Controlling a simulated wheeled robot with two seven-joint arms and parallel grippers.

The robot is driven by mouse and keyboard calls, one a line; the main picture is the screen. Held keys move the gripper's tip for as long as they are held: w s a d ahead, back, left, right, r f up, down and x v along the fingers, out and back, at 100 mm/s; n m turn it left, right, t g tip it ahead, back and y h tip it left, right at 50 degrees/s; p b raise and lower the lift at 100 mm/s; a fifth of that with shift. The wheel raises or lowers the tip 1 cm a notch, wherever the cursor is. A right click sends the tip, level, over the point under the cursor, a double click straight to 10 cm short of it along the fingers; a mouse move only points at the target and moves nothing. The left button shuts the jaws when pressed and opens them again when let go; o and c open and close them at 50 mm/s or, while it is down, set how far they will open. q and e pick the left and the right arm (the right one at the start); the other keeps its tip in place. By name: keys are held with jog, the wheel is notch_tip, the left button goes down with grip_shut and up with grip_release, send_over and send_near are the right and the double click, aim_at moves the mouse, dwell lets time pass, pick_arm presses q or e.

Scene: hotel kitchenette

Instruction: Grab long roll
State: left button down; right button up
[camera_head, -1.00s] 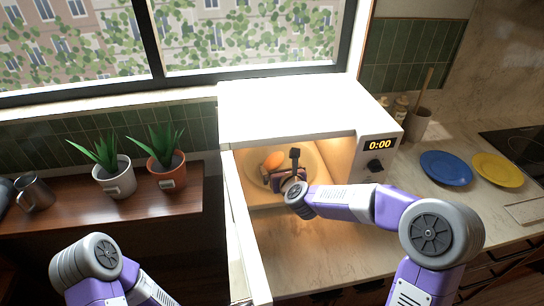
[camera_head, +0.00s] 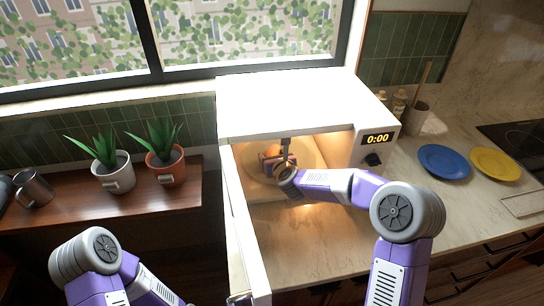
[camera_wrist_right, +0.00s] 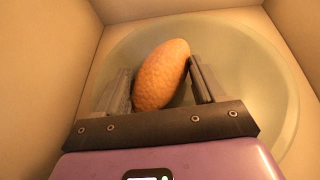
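The long roll (camera_wrist_right: 162,76) is orange-brown with a rough crust. It lies on a round plate (camera_wrist_right: 262,75) inside the open microwave (camera_head: 290,105). In the head view the roll (camera_head: 271,153) is partly hidden by my right gripper (camera_head: 283,150), which reaches into the microwave. In the right wrist view the two fingers of my right gripper (camera_wrist_right: 160,66) are apart, one on each side of the roll. A gap shows between the roll and the right-hand finger, lower down. My left gripper is out of view; only part of the left arm shows.
The microwave door (camera_head: 247,235) stands open on the left side of the opening. A blue plate (camera_head: 444,162) and a yellow plate (camera_head: 495,163) lie on the counter at right. Potted plants (camera_head: 167,170) and a grey mug (camera_head: 34,190) stand on the wooden shelf at left.

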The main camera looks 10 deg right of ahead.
jog(key=c, duration=0.7)
jog(key=shift+r, duration=0.1)
